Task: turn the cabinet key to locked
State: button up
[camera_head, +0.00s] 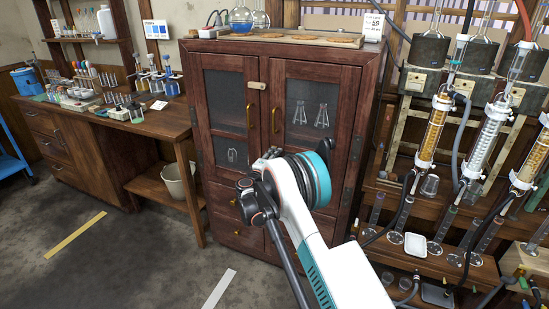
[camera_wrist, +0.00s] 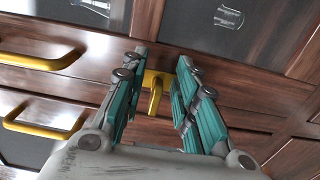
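The cabinet (camera_head: 228,60) is dark red-brown wood with two glass-panelled doors, both closed. The wrist view shows its wooden front (camera_wrist: 75,85) close up and turned sideways. The brass-yellow key (camera_wrist: 155,95) stands out from the cabinet front in the wrist view. My gripper (camera_wrist: 162,62) is open, its teal-lined fingers on either side of the key, with gaps visible between them and the key. Contact is not seen. In the head view my arm covers the key and most of the gripper. The key's turn angle is hard to judge.
Two yellow door handles (camera_wrist: 40,60) lie left of the fingers in the wrist view. A tray (camera_head: 300,38) and round flasks stand on the cabinet top. A glassware rig (camera_head: 490,140) crowds the right. A wooden bench (camera_head: 150,122) stands left; floor before it is clear.

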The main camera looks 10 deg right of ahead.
jog(key=v, duration=1.2)
jog(key=s+d+r+m+g+y, duration=0.25)
jog(key=s+d+r, duration=0.25)
jog(key=s+r, duration=0.4)
jog(key=s+d+r+m+g+y, duration=0.1)
jog(key=s+d+r+m+g, duration=0.3)
jog(key=s+r, duration=0.5)
jog(key=s+a+m+y, duration=0.1)
jog(key=s+m+y, duration=0.1)
jog(key=s, duration=1.4)
jog(key=s+a+f+m+y, duration=0.1)
jog(key=s+y, duration=0.4)
jog(key=s, duration=1.1)
jog(key=shift+a+f+m+g, duration=0.35)
jog(key=shift+a+m+g, duration=0.1)
jog(key=shift+a+m, duration=0.3)
jog(key=shift+s, duration=0.1)
